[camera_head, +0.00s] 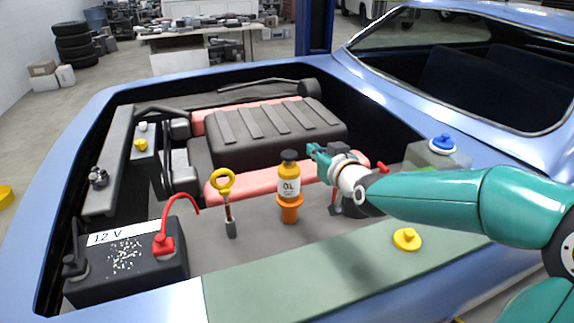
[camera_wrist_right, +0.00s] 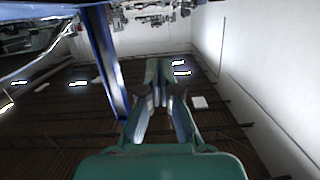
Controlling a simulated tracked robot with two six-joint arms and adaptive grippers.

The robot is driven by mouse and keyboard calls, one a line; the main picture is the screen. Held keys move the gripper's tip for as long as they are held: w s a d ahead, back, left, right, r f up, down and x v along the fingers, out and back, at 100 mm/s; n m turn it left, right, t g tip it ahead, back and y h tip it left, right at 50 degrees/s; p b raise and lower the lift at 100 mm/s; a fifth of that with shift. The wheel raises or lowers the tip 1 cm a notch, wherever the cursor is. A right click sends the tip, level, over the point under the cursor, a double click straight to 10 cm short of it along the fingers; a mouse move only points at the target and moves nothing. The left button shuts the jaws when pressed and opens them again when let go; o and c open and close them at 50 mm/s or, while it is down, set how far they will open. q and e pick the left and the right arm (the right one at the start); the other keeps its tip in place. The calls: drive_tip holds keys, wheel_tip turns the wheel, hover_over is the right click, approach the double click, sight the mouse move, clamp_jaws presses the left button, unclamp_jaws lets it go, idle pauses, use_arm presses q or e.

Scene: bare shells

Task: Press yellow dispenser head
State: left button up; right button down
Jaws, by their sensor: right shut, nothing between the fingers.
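A yellow bottle (camera_head: 289,180) with a dark cap and a white label stands upright in an orange neck (camera_head: 290,208) in the engine bay. A round yellow cap (camera_head: 407,239) with a knob lies on the pale green front panel (camera_head: 300,285). Which of these is the dispenser head I cannot tell. My right gripper (camera_head: 316,151) is shut and empty, beside and slightly right of the bottle's dark cap; whether they touch is unclear. In the right wrist view its fingers (camera_wrist_right: 160,98) point toward the ceiling and wall. My left gripper is not in view.
A yellow ring-handled dipstick (camera_head: 222,182) stands left of the bottle. A battery (camera_head: 125,262) with a red clamp (camera_head: 163,243) sits at front left. A blue cap (camera_head: 442,144) is at right. The dark engine cover (camera_head: 265,135) lies behind. The blue car body (camera_head: 75,145) surrounds the bay.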

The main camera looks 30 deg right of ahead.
drive_tip(key=shift+s, duration=0.2)
drive_tip(key=p, duration=0.4)
hover_over(289, 155)
drive_tip(key=s+d, duration=0.1)
drive_tip(key=s, duration=0.2)
drive_tip(key=f, duration=0.2)
drive_tip(key=shift+w+d+f, duration=0.1)
drive_tip(key=shift+w+f, duration=0.1)
drive_tip(key=shift+f, duration=0.45)
drive_tip(key=shift+w+d+f, duration=0.1)
drive_tip(key=shift+w+f, duration=0.05)
drive_tip(key=shift+f, duration=0.45)
drive_tip(key=shift+a+f, duration=0.1)
drive_tip(key=shift+f, duration=0.65)
